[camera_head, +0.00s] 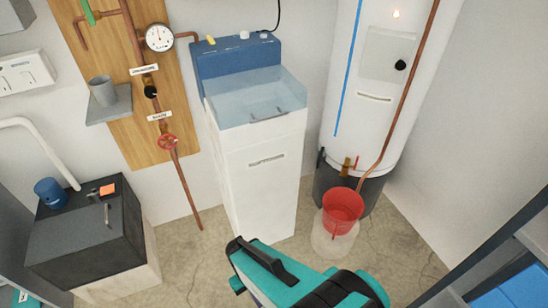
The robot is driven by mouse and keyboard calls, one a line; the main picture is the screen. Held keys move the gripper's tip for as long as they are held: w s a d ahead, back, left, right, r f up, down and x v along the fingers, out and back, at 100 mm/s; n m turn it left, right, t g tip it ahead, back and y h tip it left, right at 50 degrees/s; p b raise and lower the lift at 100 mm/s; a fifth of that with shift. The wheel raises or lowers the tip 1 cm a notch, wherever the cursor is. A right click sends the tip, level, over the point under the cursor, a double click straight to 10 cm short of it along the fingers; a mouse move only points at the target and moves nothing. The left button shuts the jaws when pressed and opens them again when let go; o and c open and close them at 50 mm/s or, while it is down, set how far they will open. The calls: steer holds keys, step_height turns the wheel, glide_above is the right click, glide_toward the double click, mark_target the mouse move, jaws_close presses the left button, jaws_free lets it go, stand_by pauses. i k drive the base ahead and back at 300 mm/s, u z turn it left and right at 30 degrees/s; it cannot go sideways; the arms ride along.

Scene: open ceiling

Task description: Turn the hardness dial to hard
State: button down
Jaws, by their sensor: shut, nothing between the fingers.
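A tall white cabinet (263,185) with a clear pale-blue lid (258,98) stands against the wall in the head view. A dark-blue control panel (238,59) rises at its back. My teal and black arm shows at the bottom edge, well below the panel. I cannot make out my gripper's fingers.
A white tank (350,130) and red bucket (342,205) stand right of the cabinet. A dark box (85,240) is lower left.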

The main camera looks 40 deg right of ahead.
mark_target(244, 35)
steer(key=z, duration=0.7)
steer(key=k, duration=0.95)
steer(key=u, duration=0.05)
steer(key=i, duration=0.85)
